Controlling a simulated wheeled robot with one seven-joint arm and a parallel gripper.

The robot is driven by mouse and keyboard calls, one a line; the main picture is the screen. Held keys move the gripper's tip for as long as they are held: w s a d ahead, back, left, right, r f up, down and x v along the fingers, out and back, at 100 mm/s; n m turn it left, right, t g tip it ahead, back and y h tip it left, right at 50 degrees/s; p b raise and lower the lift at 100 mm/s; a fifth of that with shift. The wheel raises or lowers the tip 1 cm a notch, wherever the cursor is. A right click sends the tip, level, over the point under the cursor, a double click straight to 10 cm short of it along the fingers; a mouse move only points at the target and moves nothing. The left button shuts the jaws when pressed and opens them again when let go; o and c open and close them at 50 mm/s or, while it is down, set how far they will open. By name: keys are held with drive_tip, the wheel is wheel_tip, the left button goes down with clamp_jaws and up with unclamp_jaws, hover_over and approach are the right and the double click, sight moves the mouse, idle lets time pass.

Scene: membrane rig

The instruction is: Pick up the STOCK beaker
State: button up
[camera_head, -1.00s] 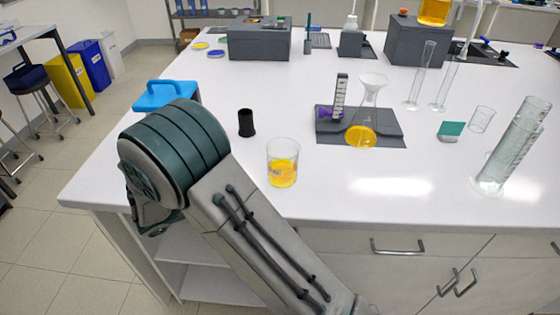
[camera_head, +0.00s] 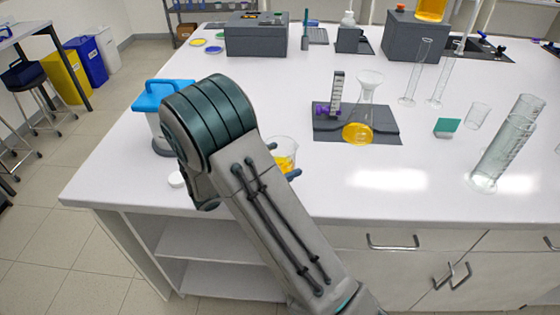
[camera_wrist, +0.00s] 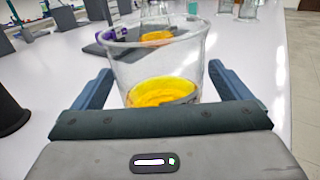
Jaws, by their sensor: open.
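The beaker (camera_head: 287,150) with yellow liquid stands on the white bench near its front edge, partly hidden behind my arm in the head view. No STOCK label can be read on it. In the wrist view the clear beaker (camera_wrist: 158,62) stands upright between the two fingers of my gripper (camera_wrist: 160,88). The fingers are open, one on each side of the glass, and I cannot tell whether they touch it. In the head view only the ends of my gripper (camera_head: 284,160) show beside the beaker.
A flask with yellow liquid (camera_head: 358,132) and a funnel stands on a grey base behind the beaker. Glass cylinders (camera_head: 508,145) stand at right. A blue-handled container (camera_head: 160,115) is at left.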

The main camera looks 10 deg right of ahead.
sight(293, 143)
drive_tip(key=shift+w+d, duration=0.1)
drive_tip(key=shift+d, duration=0.4)
drive_tip(key=c, duration=1.3)
drive_tip(key=shift+r, duration=0.15)
drive_tip(key=shift+a+r, duration=0.1)
drive_tip(key=shift+r, duration=0.55)
wheel_tip(293, 143, up, 3)
drive_tip(key=shift+f, duration=0.15)
drive_tip(key=shift+s+d+r+b, duration=0.15)
drive_tip(key=shift+s+d+r, duration=1.05)
drive_tip(key=shift+d, duration=0.3)
drive_tip(key=shift+s+d+r+b, duration=0.1)
drive_tip(key=shift+s+d+r, duration=0.95)
drive_tip(key=shift+s+d, duration=0.35)
drive_tip(key=shift+s+d+r+b, duration=0.15)
drive_tip(key=shift+s+d+r, duration=1)
drive_tip(key=shift+d, duration=0.4)
